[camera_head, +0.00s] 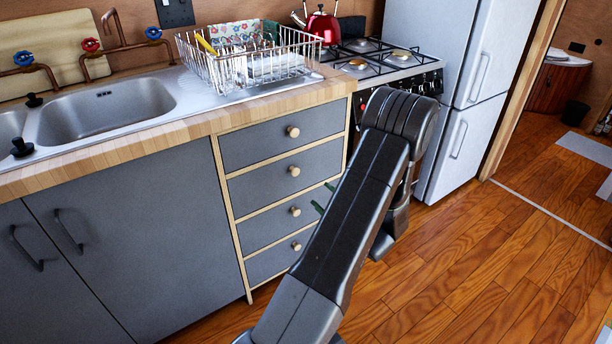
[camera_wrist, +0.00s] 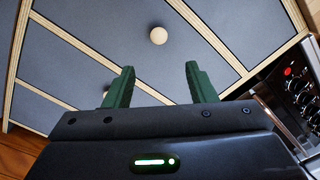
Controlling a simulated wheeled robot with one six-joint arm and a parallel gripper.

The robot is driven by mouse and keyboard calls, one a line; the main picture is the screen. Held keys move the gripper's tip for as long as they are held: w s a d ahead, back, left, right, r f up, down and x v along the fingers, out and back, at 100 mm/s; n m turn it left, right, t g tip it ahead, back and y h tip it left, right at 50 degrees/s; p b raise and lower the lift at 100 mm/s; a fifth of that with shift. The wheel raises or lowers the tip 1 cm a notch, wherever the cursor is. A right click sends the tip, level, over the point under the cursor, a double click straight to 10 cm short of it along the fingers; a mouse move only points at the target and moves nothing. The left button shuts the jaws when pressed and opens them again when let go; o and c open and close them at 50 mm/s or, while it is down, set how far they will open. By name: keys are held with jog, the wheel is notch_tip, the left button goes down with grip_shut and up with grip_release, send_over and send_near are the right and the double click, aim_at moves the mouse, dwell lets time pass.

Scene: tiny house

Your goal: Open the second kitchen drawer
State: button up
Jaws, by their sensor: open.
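A grey drawer stack stands right of the sink cabinet in the head view, each drawer with a round wooden knob. The second drawer from the top (camera_head: 265,180) looks shut, with its knob (camera_head: 294,170) clear. My gripper (camera_head: 322,197) shows there only as green fingertips beside my dark arm, right of the second and third knobs. In the wrist view my gripper (camera_wrist: 160,75) is open and empty, facing the drawer fronts. A knob (camera_wrist: 158,35) lies beyond the gap between the fingers, apart from them. Another knob (camera_wrist: 106,88) is partly hidden by the left finger.
The stove (camera_head: 375,65) adjoins the drawers, and its control knobs (camera_wrist: 300,92) show close to my gripper's right side. The worktop edge (camera_head: 285,100) overhangs the drawers, with a dish rack (camera_head: 250,65) above. A fridge (camera_head: 470,130) stands right. Wooden floor (camera_head: 460,260) is clear at the right.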

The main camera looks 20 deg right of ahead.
aim_at(297, 173)
jog(key=b+x, duration=0.1)
jog(key=x, duration=1.2)
jog(key=shift+a, duration=0.1)
grip_shut()
